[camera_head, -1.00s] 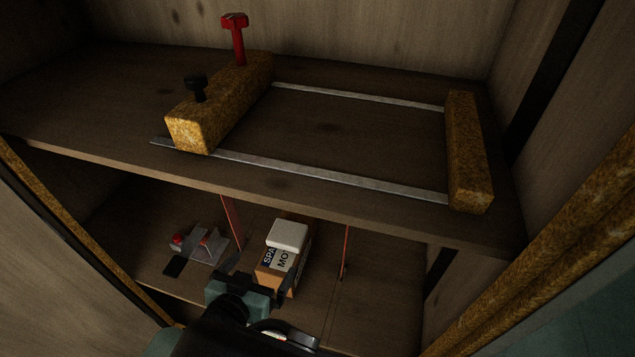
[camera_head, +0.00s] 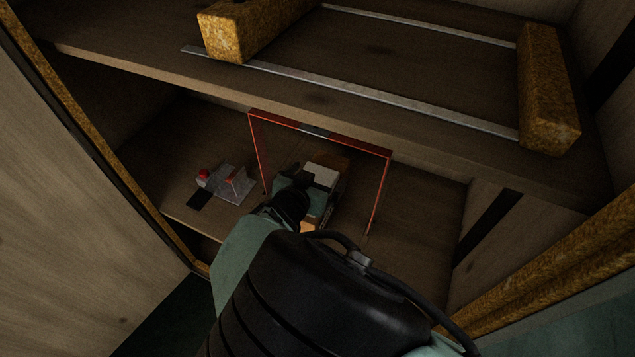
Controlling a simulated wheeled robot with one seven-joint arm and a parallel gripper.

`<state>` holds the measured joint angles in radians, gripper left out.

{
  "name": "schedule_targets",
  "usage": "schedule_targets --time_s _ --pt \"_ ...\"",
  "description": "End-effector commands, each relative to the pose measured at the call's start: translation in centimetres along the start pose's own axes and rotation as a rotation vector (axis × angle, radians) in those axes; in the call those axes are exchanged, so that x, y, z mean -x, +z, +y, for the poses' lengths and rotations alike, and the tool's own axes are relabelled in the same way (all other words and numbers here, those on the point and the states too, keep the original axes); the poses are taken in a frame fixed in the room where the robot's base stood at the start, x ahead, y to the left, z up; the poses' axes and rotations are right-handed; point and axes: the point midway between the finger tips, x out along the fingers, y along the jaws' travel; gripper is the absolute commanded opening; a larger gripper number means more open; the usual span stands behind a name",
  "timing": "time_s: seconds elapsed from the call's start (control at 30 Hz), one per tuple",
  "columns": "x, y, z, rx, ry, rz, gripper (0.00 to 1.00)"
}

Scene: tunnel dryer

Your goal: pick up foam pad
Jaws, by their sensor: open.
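The foam pad (camera_head: 322,174) appears to be the pale block on top of a brown box (camera_head: 342,172) on the lower shelf. My gripper (camera_head: 316,187) is open at the near side of the box and pad. It overlaps the pad's near edge in the picture. One dark finger shows to the left of the pad. The other finger is hard to make out in the shadow. I cannot tell whether the fingers touch the pad. My gripper and arm hide much of the box front.
A thin red frame (camera_head: 320,131) stands around the box area, its legs on both sides. A grey device with a red knob (camera_head: 203,174) lies to the left. Free shelf shows at right.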

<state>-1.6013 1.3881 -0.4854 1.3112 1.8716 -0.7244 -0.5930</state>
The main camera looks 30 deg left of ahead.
Motion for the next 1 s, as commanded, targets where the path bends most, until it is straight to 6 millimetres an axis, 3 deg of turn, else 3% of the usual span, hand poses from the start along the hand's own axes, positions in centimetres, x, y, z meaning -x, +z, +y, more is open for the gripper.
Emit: schedule_targets --time_s 0.27,0.43,0.47,1.0 --pt "-0.46 -0.07 -0.06 0.001 -0.002 0.000 1.00" --pt "-0.44 -0.06 -0.05 0.001 -0.001 0.000 0.58" --pt "-0.44 -0.06 -0.05 0.001 -0.001 0.000 0.56" --pt "-0.94 -0.59 0.26 0.000 0.000 0.000 0.55"
